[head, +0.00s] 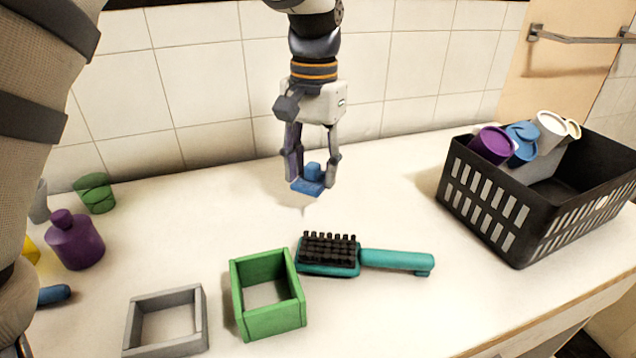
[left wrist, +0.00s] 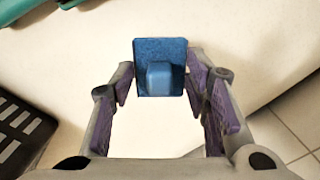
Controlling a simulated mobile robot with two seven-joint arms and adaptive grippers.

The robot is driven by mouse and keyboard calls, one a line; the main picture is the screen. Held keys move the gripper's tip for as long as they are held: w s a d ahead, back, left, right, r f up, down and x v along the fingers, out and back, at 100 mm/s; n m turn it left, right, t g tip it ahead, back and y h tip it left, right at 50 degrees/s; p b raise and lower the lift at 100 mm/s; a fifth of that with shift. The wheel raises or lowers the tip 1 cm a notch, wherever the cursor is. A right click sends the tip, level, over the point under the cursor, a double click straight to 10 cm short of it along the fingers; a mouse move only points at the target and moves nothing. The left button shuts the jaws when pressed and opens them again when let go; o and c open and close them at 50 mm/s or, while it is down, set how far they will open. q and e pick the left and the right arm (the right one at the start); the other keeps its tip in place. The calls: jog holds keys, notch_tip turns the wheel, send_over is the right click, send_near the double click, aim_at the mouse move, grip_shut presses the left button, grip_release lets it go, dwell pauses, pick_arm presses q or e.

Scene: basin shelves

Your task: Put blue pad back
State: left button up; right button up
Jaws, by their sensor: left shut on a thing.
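My left gripper (head: 313,178) hangs over the middle of the counter, fingers pointing down. It is shut on the blue pad (head: 304,188), a flat blue square with a small block-shaped knob on top. The pad is above the counter, behind the brush. In the left wrist view the pad (left wrist: 142,50) sits between the purple-lined fingertips (left wrist: 160,82), with its knob toward the palm. My right gripper is not in view.
A black basket (head: 481,224) with purple, blue and white cups stands at right. A teal brush (head: 395,260), green open box (head: 268,325) and grey open frame (head: 166,348) lie in front. A purple bottle (head: 76,245) and green cup (head: 95,195) are at left.

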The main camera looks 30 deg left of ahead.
aim_at(310, 202)
pick_arm(q)
jog(key=f, duration=0.1)
jog(key=a+f, duration=0.1)
jog(key=f, duration=0.1)
jog(key=w+f, duration=0.1)
jog(key=shift+a+f, duration=0.15)
jog(key=shift+f, duration=0.25)
jog(key=o, duration=1.1)
jog(key=shift+f, duration=0.1)
jog(key=shift+o, duration=0.2)
jog(key=r, duration=1.2)
jog(key=shift+w+r, duration=0.15)
jog(key=shift+w, duration=0.15)
